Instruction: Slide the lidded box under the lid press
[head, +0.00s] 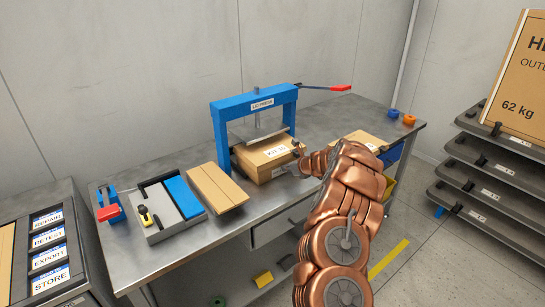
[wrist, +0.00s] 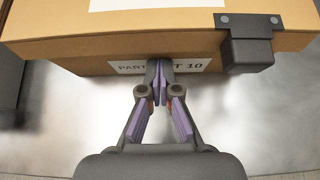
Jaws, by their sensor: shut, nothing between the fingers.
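The lidded box (head: 262,157) is brown cardboard with a white kit label and sits on the grey bench at the blue lid press (head: 248,104). Its rear part is beneath the press plate, and its front part sticks out toward me. My gripper (head: 297,168) is at the box's near right side. In the wrist view, my gripper (wrist: 159,78) is shut and empty, its fingertips at the labelled face of the lidded box (wrist: 100,48), seemingly touching it. A dark latch (wrist: 247,45) sits on that face right of the fingers. The box's far side is hidden.
The press lever with its red grip (head: 340,88) reaches out to the right. Another cardboard piece (head: 366,139) lies right, behind my arm. Shelves (head: 490,168) stand at far right.

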